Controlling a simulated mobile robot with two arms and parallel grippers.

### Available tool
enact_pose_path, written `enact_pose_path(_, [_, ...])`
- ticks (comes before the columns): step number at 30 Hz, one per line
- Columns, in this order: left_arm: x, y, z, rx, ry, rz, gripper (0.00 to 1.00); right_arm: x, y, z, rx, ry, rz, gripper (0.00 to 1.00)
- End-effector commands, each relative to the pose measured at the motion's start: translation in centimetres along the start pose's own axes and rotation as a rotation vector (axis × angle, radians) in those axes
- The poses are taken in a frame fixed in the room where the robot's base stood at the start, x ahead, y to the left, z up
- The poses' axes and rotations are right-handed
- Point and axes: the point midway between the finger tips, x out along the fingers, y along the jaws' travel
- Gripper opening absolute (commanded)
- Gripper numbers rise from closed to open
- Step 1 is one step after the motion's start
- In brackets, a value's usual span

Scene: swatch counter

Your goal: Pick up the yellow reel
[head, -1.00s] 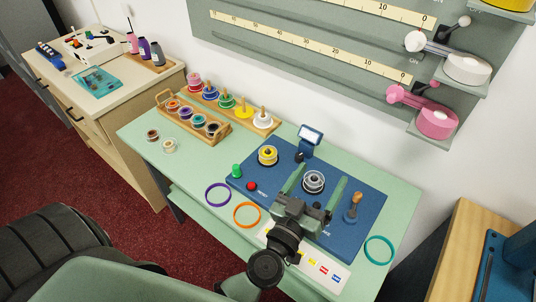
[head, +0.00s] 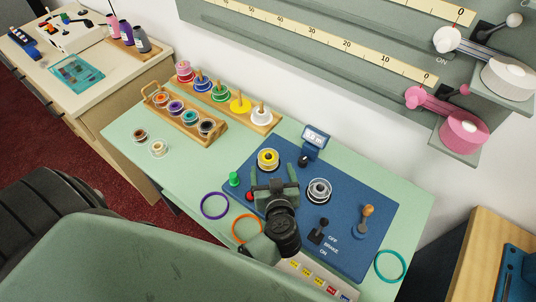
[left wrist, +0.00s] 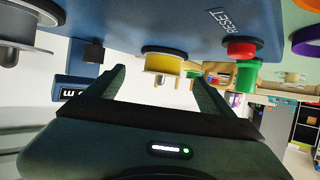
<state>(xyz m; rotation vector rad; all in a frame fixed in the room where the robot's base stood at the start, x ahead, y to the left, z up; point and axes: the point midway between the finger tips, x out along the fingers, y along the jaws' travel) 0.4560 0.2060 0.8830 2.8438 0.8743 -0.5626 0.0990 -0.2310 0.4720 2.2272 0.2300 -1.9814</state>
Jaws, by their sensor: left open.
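A yellow reel (head: 268,158) with pale flanges sits on the blue machine plate (head: 345,211), left of a grey reel (head: 319,191). My left gripper (head: 274,171) is open and empty just in front of the yellow reel, its fingers pointing toward it. In the left wrist view, which looks upside down, the yellow reel (left wrist: 164,62) appears between the two open fingers, around or beyond their tips; I cannot tell which. Another yellow reel (head: 240,105) stands on the wooden peg rack at the back. My right gripper is not in view.
A green button (head: 234,179) and a red button (head: 250,196) are close to the gripper's left. A small display (head: 314,139) stands behind the plate. Purple (head: 214,206) and orange (head: 246,229) rings lie at the front left, a teal ring (head: 390,266) at the right.

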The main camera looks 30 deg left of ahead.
Motion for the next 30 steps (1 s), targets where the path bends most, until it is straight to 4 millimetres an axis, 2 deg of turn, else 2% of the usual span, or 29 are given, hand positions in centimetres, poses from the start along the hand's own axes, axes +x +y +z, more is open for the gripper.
enact_pose_path(1, [0.7, -0.1, -0.2, 0.002, 0.003, -0.001, 0.83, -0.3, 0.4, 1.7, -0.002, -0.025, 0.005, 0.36])
enact_pose_path(3, [1.6, -0.2, -0.4, 0.003, 0.005, -0.002, 0.83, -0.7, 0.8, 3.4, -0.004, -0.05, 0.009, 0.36])
enact_pose_path(6, [3.2, -0.5, -0.6, 0.003, 0.005, -0.002, 0.83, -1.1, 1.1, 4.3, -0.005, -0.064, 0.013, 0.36])
enact_pose_path(8, [4.1, -0.4, -0.5, 0.002, 0.005, -0.001, 0.83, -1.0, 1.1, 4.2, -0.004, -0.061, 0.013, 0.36])
enact_pose_path(12, [5.2, -0.4, -0.3, 0.0, 0.003, -0.001, 0.83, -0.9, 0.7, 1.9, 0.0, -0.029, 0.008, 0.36])
enact_pose_path(15, [5.4, -0.4, -0.3, -0.001, 0.003, 0.0, 0.83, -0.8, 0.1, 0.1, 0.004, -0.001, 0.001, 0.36])
enact_pose_path(19, [5.3, -0.4, -0.3, -0.001, 0.003, 0.0, 0.83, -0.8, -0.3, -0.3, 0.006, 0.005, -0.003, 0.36])
enact_pose_path(20, [5.3, -0.4, -0.3, -0.001, 0.003, 0.0, 0.77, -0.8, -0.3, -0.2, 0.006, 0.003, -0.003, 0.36])
enact_pose_path(26, [5.3, -0.4, -0.3, 0.0, 0.003, 0.0, 0.22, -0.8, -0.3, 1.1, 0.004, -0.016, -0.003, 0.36])
enact_pose_path(27, [5.3, -0.4, -0.3, 0.0, 0.003, 0.0, 0.18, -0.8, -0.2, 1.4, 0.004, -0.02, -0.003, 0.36])
enact_pose_path(30, [5.3, -0.4, -0.3, 0.0, 0.003, 0.0, 0.17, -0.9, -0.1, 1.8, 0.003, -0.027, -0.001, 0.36])
